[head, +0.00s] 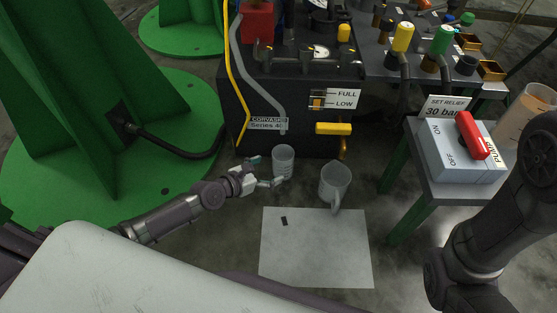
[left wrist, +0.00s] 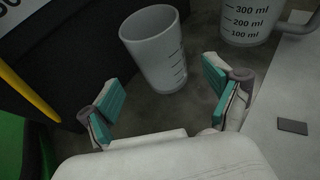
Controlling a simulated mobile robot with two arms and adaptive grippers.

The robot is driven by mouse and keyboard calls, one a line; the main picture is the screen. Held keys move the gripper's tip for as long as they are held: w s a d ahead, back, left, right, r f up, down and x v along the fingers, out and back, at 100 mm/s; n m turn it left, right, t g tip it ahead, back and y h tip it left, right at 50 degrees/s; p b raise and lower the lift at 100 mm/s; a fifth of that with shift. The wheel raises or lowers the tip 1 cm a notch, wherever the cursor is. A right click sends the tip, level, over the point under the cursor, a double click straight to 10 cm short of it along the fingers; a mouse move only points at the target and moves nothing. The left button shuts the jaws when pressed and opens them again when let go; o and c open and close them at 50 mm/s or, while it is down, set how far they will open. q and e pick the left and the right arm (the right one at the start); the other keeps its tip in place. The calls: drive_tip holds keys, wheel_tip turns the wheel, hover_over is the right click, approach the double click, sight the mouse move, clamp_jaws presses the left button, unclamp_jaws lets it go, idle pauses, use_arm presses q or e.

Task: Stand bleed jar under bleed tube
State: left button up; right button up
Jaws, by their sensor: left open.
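A grey-white, open-topped graduated jar without a handle (head: 283,163) stands upright on the floor in front of the black unit. It also shows in the left wrist view (left wrist: 158,62), ahead of my spread fingers. My left gripper (head: 264,173) is open beside it, with teal pads; the left wrist view shows both fingers (left wrist: 165,105) and nothing between the pads. My right gripper is out of view.
A larger graduated jug with a handle (head: 334,184) stands right of the jar. A white sheet (head: 316,255) with a small dark piece (head: 284,220) lies in front. A green-legged stand (head: 405,205) carries the pump switch box (head: 455,160). A green base (head: 60,190) fills the left.

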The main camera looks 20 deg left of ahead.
use_arm(q)
drive_tip(key=p+v, duration=0.1)
drive_tip(key=v, duration=0.4)
drive_tip(key=shift+s+a+r, duration=0.1)
drive_tip(key=shift+s, duration=0.05)
